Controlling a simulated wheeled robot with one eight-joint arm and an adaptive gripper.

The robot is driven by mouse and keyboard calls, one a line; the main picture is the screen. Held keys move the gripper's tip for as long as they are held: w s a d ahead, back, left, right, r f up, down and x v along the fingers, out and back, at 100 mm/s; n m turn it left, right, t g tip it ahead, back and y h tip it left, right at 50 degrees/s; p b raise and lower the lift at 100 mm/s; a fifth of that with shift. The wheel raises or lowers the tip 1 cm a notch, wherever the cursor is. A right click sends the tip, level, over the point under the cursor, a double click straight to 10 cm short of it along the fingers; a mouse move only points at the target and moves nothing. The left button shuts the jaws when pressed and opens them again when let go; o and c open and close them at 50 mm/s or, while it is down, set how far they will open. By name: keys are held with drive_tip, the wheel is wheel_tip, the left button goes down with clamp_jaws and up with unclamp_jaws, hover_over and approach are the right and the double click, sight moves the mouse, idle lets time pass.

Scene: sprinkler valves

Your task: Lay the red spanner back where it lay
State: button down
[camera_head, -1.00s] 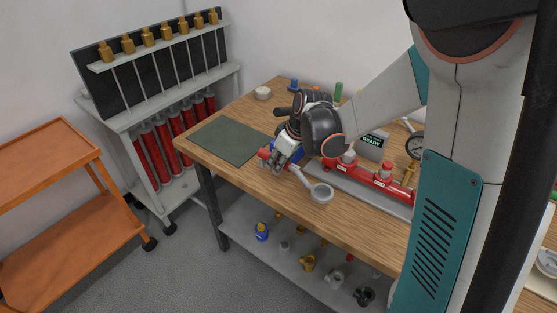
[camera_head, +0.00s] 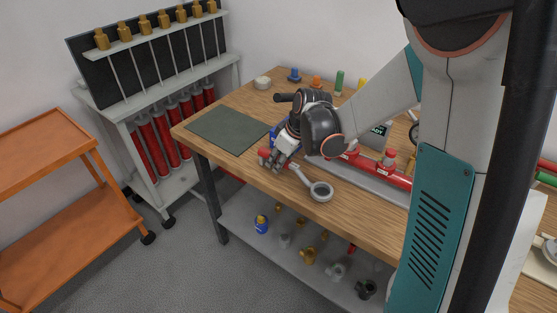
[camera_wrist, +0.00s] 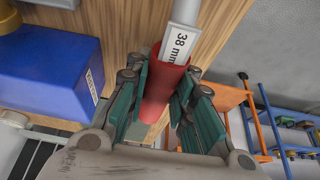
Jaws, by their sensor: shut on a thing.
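The red spanner has a red handle, a grey shank and a round grey ring end (camera_head: 321,191). My gripper (camera_head: 279,160) is shut around its handle, near the front edge of the wooden workbench (camera_head: 345,215). In the wrist view the red handle (camera_wrist: 165,85) sits between both finger pads of my gripper (camera_wrist: 160,105), and a white "38 mm" label (camera_wrist: 180,46) shows on the spanner. The ring points toward the lower right in the head view. I cannot tell whether the spanner touches the bench top or hangs just above it.
A dark green mat (camera_head: 228,129) lies bare at the bench's left. A red pipe assembly (camera_head: 395,178) lies right of my gripper. A blue box-like thing (camera_wrist: 45,75) is close beside my fingers. An orange cart (camera_head: 60,190) and a rack (camera_head: 150,70) stand left.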

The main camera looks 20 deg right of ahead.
drive_tip(key=shift+f, duration=0.4)
drive_tip(key=c, duration=1.3)
unclamp_jaws()
